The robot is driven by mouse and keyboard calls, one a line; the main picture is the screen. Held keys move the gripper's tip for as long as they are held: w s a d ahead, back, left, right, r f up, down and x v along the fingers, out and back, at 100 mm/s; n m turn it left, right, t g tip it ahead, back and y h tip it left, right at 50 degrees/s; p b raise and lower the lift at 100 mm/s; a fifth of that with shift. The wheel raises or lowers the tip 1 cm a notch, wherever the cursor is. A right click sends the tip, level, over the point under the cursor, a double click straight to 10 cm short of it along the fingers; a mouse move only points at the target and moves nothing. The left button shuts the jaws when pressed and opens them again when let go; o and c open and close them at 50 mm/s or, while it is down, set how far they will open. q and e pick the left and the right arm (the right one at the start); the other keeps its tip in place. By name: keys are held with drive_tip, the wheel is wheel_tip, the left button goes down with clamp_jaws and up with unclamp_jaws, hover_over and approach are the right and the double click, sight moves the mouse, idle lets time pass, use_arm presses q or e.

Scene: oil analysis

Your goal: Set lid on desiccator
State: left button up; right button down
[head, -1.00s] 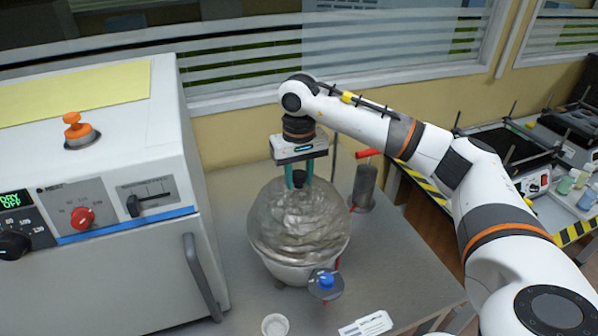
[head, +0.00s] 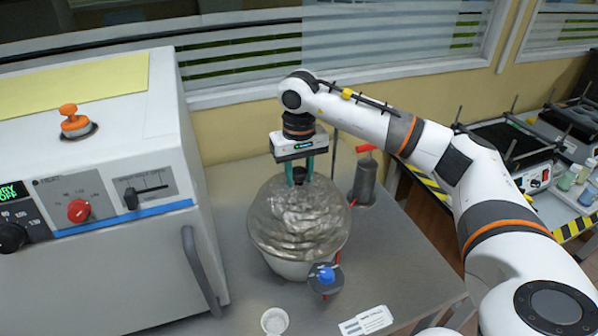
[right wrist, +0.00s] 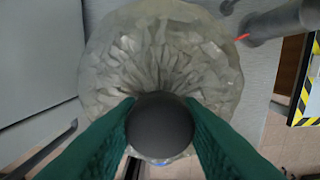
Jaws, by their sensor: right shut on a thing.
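The desiccator lid (head: 299,220) is a dull, glassy dome with a black knob on top. It sits over the pale desiccator body (head: 290,267) on the grey bench. From this angle I cannot tell whether the rims fully meet. My right gripper (head: 299,175) is above the lid with its green fingers shut on the knob. In the right wrist view the dark knob (right wrist: 160,124) is between the two green fingers, with the lid (right wrist: 160,50) spread below. My left gripper is not in view.
An oven (head: 110,200) stands close on the left. A blue-capped stopcock (head: 326,279) is at the desiccator's front. A small white cup (head: 274,321) and a label card (head: 366,321) lie in front. A grey pump with red handle (head: 365,178) stands behind right.

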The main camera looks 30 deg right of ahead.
drive_tip(key=c, duration=1)
unclamp_jaws()
drive_tip(key=shift+o, duration=0.5)
drive_tip(key=shift+r, duration=0.35)
wheel_tip(320, 180, up, 7)
drive_tip(key=shift+f+b, duration=0.1)
drive_tip(key=shift+b, duration=1.15)
wheel_tip(320, 180, up, 3)
drive_tip(key=shift+f+p, duration=0.1)
drive_tip(key=shift+p, duration=0.25)
drive_tip(key=shift+r, duration=0.9)
